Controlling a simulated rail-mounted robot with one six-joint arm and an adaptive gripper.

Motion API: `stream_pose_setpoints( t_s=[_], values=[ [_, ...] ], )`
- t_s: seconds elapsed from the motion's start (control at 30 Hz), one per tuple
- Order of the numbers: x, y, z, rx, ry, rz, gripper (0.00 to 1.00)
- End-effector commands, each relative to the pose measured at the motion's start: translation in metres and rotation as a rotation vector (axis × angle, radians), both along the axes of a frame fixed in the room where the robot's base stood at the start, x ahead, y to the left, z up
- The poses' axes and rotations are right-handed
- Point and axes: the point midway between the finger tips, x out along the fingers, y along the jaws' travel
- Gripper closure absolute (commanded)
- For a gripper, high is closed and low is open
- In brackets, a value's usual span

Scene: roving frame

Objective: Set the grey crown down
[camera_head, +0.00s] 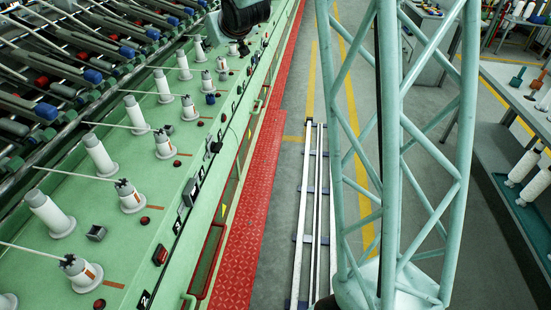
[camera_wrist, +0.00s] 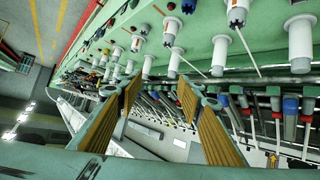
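Several small dark-grey toothed, crown-like caps sit on the shorter white bobbins on the green machine top, such as a crown-like cap (camera_head: 124,187) and a nearer crown-like cap (camera_head: 69,262). I cannot tell which one is the grey crown. A similar cap tops a bobbin at the upper edge of the wrist view (camera_wrist: 237,17). My gripper's two tan-padded fingers (camera_wrist: 158,84) are spread apart in the wrist view, and I see nothing held between them. In the head view my dark arm end hangs over the far part of the machine; its fingertips are not clear there.
Tall white cones (camera_head: 98,155) stand in a row beside the shorter bobbins. A red walkway (camera_head: 245,215) runs along the machine. A pale-green lattice column fills the right middle. A bench (camera_head: 505,75) with white spools stands at the far right.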

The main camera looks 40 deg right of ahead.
Motion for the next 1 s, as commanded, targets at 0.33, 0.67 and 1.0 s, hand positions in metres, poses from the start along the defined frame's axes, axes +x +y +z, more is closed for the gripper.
stream_pose_setpoints(
  t_s=[0.33, 0.67, 1.0],
  values=[
    [-0.065, 0.03, 0.03, 0.005, 0.087, -0.017, 0.66],
    [-0.134, 0.058, 0.051, 0.014, 0.172, -0.028, 0.66],
    [-0.213, 0.087, 0.067, 0.03, 0.258, -0.035, 0.66]
  ],
)
